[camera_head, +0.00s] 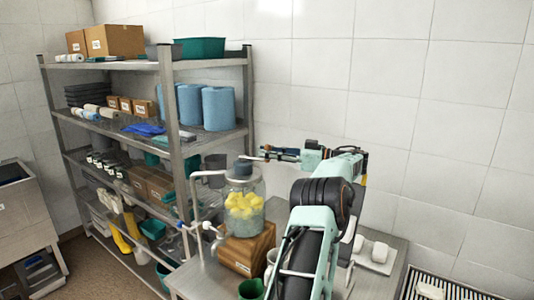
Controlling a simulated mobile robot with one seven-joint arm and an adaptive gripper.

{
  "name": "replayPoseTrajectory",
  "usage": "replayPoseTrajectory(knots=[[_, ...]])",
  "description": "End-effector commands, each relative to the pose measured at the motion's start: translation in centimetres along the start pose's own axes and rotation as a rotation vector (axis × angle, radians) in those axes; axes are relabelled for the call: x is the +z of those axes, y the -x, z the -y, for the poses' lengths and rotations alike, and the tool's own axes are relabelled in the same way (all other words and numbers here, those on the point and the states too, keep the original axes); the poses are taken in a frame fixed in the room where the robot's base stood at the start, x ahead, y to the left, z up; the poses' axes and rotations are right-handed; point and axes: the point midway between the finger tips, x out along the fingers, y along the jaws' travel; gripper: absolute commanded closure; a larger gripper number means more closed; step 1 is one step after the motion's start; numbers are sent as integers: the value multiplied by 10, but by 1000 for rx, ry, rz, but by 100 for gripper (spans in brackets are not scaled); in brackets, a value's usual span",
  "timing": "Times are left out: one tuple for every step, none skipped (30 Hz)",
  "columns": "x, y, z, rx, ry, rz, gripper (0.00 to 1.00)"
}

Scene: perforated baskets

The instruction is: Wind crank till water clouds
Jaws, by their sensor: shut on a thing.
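A clear glass jar (257,212) with yellow pieces (244,203) inside stands on a brown wooden block. Its contents look grey-blue and partly see-through around the pieces; how cloudy the water is cannot be told at this size. A dark blue-grey cap (240,170) sits on top of the jar. My gripper (262,154) reaches in from the right, just above the cap, with its fingers pointing left. It is shut on a small part at the jar's top, seemingly the crank handle, which the fingers mostly hide.
The wooden block (247,252) stands on a metal table (195,277). Pale pipes with a tap (211,231) stand left of the jar. A green cup (251,289) is in front. A loaded metal rack (170,120) stands behind left. A tray with white blocks (375,252) lies right of my arm.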

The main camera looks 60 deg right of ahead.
Motion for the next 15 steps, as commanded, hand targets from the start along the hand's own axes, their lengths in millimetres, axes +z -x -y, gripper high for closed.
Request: replayPoseTrajectory(knots=[[-2, 2, -1, 6, 2, -2, 100], [-2, 2, -1, 6, 2, -3, 100], [-2, 2, -1, 6, 3, -3, 100], [-2, 2, -1, 6, 3, -3, 100], [-2, 2, -1, 6, 3, -3, 100], [-2, 2, -1, 6, 3, -3, 100], [-2, 2, -1, 6, 3, -3, 80], [-2, 2, -1, 6, 3, -3, 76], [-2, 2, -1, 5, 2, -2, 72], [-2, 2, -1, 5, 2, -2, 69], [-2, 1, -1, 4, 2, -2, 66], [-2, 1, -1, 4, 2, -2, 64], [-1, 1, -1, 3, 2, -2, 64], [-1, 1, 0, 3, 2, -2, 64], [-1, 1, 0, 2, 1, -2, 64]])
